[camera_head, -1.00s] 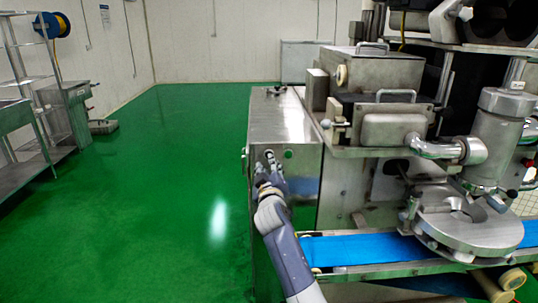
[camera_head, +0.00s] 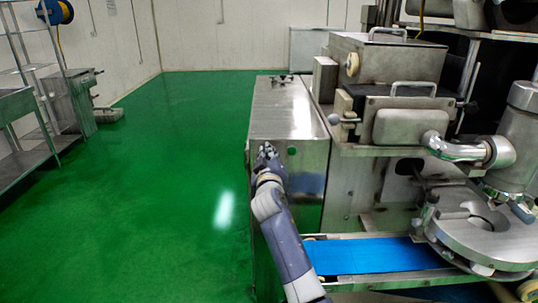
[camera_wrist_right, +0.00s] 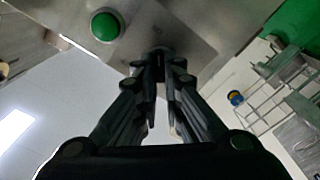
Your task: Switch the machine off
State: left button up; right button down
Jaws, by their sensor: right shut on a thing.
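The machine is a large steel unit, and its control cabinet (camera_head: 296,105) stands at its left end. A round green button (camera_head: 291,151) sits on the cabinet's front face, and it also shows in the right wrist view (camera_wrist_right: 105,26). My right gripper (camera_head: 267,150) is at this face, just left of the green button. In the right wrist view its fingertips (camera_wrist_right: 160,68) close on a small dark switch knob (camera_wrist_right: 158,54) on the panel. The fingers hide most of the knob, so its turn position cannot be told. My left gripper is not in view.
A blue conveyor belt (camera_head: 365,256) runs to the right of my right arm, below the machine's round steel disc (camera_head: 485,230). Steel shelving (camera_head: 28,70) stands at the far left. The green floor (camera_head: 170,190) between is clear.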

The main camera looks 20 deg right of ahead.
pick_arm(q)
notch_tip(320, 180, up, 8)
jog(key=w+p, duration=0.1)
jog(key=p, duration=0.7)
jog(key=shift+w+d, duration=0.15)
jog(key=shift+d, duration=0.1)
pick_arm(e)
jog(key=shift+w+d+f+n, duration=0.1)
jog(key=shift+f+n, duration=0.05)
jog(key=shift+n, duration=2.8)
jog(key=shift+s+f+n, duration=0.1)
jog(key=shift+f+n, duration=0.05)
jog(key=shift+n, duration=2.85)
jog(key=shift+w+d+f+n, duration=0.1)
jog(key=shift+f+n, duration=0.05)
jog(key=shift+n, duration=2.8)
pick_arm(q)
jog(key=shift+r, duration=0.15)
pick_arm(e)
jog(key=shift+r, duration=0.1)
jog(key=c, duration=1.9)
grip_release()
jog(key=shift+o, duration=0.9)
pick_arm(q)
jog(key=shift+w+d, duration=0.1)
pick_arm(e)
jog(key=shift+f, duration=0.2)
jog(key=shift+a, duration=0.15)
